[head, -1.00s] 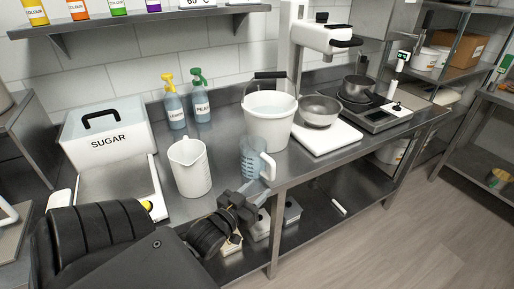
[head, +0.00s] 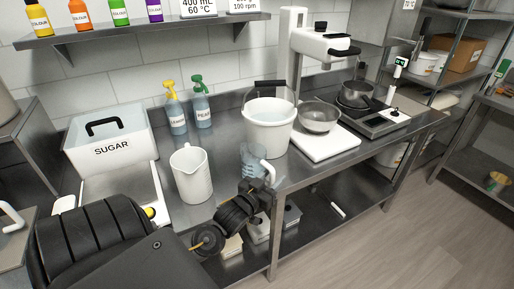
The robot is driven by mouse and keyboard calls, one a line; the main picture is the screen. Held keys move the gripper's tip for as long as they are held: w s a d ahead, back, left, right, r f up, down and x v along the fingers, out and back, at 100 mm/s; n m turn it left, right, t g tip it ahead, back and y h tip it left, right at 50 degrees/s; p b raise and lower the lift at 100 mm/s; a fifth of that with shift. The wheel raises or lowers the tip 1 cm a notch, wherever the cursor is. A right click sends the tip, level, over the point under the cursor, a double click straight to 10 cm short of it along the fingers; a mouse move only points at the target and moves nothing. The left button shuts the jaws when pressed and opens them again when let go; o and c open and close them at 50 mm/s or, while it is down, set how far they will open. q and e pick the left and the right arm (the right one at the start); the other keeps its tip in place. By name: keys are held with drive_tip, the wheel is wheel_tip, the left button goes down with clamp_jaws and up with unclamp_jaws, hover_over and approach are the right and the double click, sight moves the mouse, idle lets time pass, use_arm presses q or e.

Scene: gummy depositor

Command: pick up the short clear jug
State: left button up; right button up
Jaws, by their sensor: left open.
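The short clear jug (head: 250,158) stands upright on the steel bench near its front edge, its white handle (head: 267,172) to the right. My left gripper (head: 262,186) is open at the end of my dark left arm, in front of the jug and close to its lower part and handle. It hides the jug's lower part. I cannot tell whether the fingers touch the jug. My right gripper is not in view.
A taller white jug (head: 191,174) stands to the left of the clear jug. A white bucket (head: 269,124) stands just behind it. A shelf runs above.

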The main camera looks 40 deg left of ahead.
use_arm(q)
drive_tip(key=shift+w, duration=0.95)
drive_tip(key=shift+a, duration=0.1)
clamp_jaws()
